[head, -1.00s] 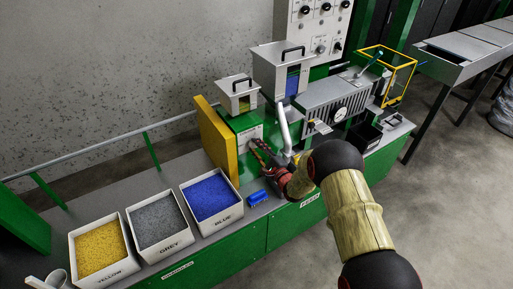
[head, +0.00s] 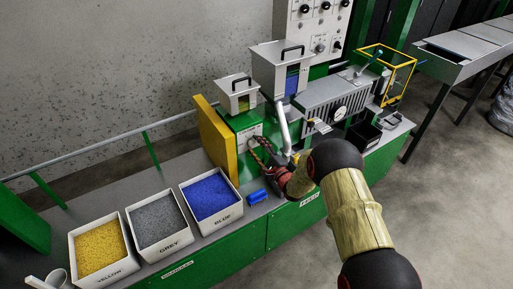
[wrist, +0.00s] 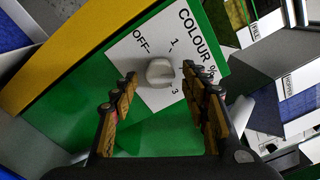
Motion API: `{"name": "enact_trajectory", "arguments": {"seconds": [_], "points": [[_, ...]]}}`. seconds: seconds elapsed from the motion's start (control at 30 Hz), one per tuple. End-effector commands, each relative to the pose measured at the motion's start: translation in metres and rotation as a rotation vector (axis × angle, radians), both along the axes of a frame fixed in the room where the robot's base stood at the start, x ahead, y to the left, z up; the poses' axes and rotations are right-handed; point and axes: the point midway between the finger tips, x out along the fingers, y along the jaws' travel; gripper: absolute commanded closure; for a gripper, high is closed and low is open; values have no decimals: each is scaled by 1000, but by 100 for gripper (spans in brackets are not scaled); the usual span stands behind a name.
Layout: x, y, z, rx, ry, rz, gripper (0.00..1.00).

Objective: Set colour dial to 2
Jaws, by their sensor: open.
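The colour dial (wrist: 161,72) is a pale round knob on a white plate (wrist: 127,48) marked COLOUR %, OFF, 1 and 3. The plate is on the green front of the machine. The mark 2 is not readable, hidden by the right finger. Which mark the knob points to is hard to tell. My gripper (wrist: 159,76) is open, with one finger on each side of the knob in the wrist view. Small gaps show between fingers and knob, and depth is unclear. In the head view my gripper (head: 264,152) is at the machine's front and hides the dial.
A yellow panel (head: 216,138) stands just left of the dial plate. A silver pipe (head: 283,130) runs down close to the right. A blue object (head: 257,196) lies on the bench below. Bins of yellow, grey and blue granules (head: 211,196) stand at the left.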

Motion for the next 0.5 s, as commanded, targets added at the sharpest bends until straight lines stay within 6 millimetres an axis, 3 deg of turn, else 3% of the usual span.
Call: {"name": "enact_trajectory", "arguments": {"seconds": [0.27,0.5], "points": [[-4,-3,0,0,0,0,54],[-36,-26,0,0,3,-2,54]]}}
